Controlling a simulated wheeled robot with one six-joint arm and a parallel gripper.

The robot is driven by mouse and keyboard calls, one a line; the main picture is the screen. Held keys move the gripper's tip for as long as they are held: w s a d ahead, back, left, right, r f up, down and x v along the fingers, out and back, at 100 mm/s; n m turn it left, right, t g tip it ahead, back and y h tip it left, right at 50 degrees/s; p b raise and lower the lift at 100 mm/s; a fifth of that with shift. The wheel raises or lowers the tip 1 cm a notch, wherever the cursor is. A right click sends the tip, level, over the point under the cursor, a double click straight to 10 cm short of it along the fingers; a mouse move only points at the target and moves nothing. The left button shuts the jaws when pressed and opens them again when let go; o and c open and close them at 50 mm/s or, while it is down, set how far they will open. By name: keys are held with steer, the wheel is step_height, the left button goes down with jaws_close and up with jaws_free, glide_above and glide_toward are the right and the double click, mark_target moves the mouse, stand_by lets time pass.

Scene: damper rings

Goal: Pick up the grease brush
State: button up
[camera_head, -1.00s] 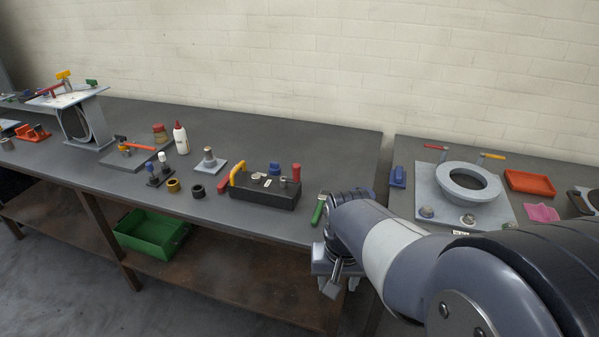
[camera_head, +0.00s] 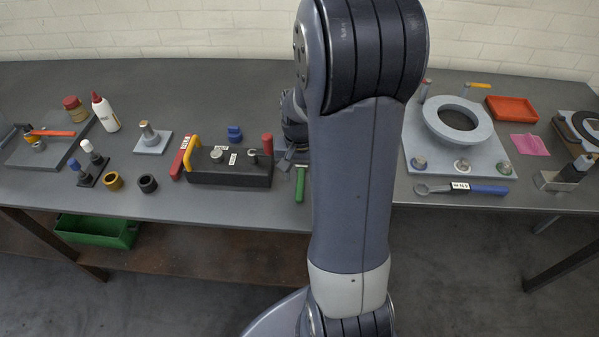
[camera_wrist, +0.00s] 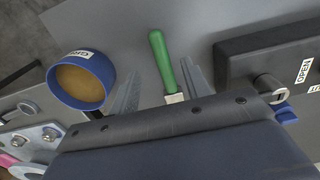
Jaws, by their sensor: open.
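The grease brush appears to be the tool with a green handle (camera_head: 300,184) lying on the grey bench, right of the black block. In the wrist view its green handle (camera_wrist: 161,60) and a bit of pale metal show between my fingers; its working end is hidden behind the gripper body. My gripper (camera_wrist: 160,68) is open, one finger on each side of the tool, and holds nothing. I cannot tell how far above the bench the fingers are. In the head view the arm hides most of the gripper.
A black block (camera_head: 230,179) with a yellow handle lies left of the tool. A blue cup (camera_wrist: 78,82) with brown contents stands on its other side; my arm hides it in the head view. A grey plate with a ring (camera_head: 420,165) lies on the right bench.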

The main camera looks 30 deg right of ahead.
mark_target(299, 189)
steer(key=shift+f+p, duration=0.45)
steer(key=shift+f, duration=2.65)
jaws_close()
